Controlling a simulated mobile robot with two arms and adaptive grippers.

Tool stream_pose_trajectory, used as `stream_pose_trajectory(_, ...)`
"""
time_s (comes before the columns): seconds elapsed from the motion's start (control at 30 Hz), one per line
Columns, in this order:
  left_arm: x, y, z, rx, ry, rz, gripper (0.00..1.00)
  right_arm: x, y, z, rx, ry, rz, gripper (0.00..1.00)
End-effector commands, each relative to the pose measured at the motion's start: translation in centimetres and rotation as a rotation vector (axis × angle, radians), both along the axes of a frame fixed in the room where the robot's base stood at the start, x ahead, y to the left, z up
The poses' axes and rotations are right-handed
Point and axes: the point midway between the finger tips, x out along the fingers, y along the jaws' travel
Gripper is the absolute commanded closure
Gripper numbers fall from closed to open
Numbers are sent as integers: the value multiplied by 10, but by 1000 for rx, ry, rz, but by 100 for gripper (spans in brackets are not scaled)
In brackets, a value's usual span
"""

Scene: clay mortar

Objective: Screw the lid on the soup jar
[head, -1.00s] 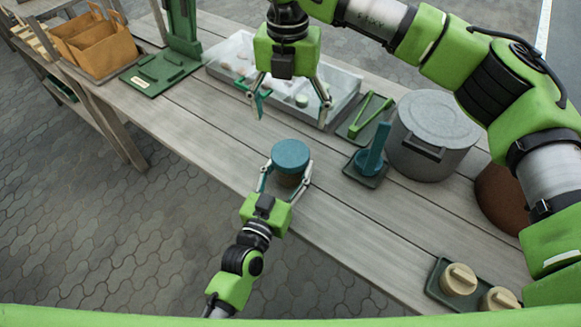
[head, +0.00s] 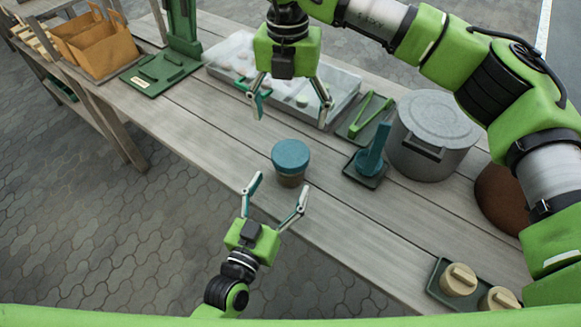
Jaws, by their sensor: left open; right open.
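The soup jar (head: 289,181) stands upright on the wooden table near its front edge. The teal lid (head: 291,155) sits on top of the jar and looks level; how tightly it is screwed cannot be told. My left gripper (head: 279,186) is open and empty, in front of the jar and apart from it, its fingers spread toward it. My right gripper (head: 292,108) is open and empty, fingers pointing down, above and behind the jar, in front of the pale tray.
A pale tray (head: 345,99) with small items lies behind. To the right are a teal ladle on a small dark tray (head: 362,182), green tongs (head: 371,115), a grey pot (head: 436,165) and beige lidded containers (head: 459,279). The table left of the jar is clear.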

Motion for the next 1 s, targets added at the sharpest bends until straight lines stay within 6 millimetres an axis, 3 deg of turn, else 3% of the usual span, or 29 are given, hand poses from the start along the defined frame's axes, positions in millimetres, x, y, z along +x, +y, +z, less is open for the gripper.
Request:
stream_pose_trajectory(0.1,-24,9,-1,3,3,-1,27,0,0,0,0,0,0,21)
stream_pose_trajectory(0.3,-45,18,0,0,1,-1,27,0,0,0,0,0,0,21)
stream_pose_trajectory(1.0,-51,19,4,-19,3,2,27,0,2,4,2,-7,-6,21)
